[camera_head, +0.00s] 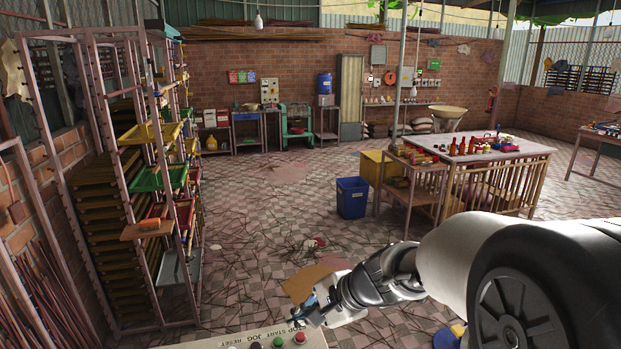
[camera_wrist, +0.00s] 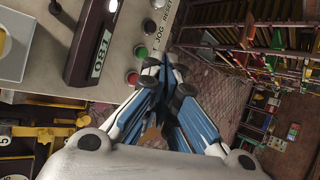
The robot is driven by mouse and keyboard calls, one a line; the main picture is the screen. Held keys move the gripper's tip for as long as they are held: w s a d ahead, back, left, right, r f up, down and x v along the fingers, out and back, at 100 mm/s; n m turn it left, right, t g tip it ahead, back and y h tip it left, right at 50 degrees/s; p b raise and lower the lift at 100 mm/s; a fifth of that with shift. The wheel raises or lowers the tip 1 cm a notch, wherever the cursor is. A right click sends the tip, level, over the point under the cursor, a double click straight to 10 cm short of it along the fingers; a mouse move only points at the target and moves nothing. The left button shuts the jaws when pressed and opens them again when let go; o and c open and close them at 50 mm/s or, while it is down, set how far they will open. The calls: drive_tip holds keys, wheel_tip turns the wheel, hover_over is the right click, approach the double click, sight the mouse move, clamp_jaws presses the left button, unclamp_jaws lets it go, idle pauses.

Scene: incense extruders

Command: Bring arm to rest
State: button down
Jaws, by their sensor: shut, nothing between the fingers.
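My gripper (camera_head: 306,311) is at the end of my arm, low in the middle of the head view, close to the back edge of a control panel (camera_head: 250,340). In the wrist view my gripper (camera_wrist: 168,75) shows its blue and white fingers closed together, with nothing between them. The fingertips appear beside the panel's row of round buttons, among them a green button (camera_wrist: 142,53) and a red button (camera_wrist: 132,78). I cannot tell from these views whether the tips touch the panel.
A tall rack (camera_head: 125,190) with trays stands at the left. A blue bin (camera_head: 352,197) and a table (camera_head: 500,152) with bottles stand at the right. Brown sheets (camera_head: 310,279) lie on the floor behind my gripper. The middle floor is mostly open, with scattered sticks.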

drive_tip(key=s+d+n+h+b, duration=0.1)
drive_tip(key=s+d+n, duration=0.3)
drive_tip(key=s, duration=0.5)
drive_tip(key=s+d+r+n+h+b, duration=0.1)
drive_tip(key=s+d+n+h, duration=0.2)
drive_tip(key=s+d, duration=0.3)
drive_tip(key=s+d+n+h+b, duration=0.2)
drive_tip(key=s+d, duration=0.4)
drive_tip(key=s, duration=0.6)
drive_tip(key=n+h, duration=0.1)
drive_tip(key=n, duration=0.1)
drive_tip(key=shift+r+n, duration=0.2)
drive_tip(key=shift+n, duration=0.2)
drive_tip(key=c, duration=2.3)
unclamp_jaws()
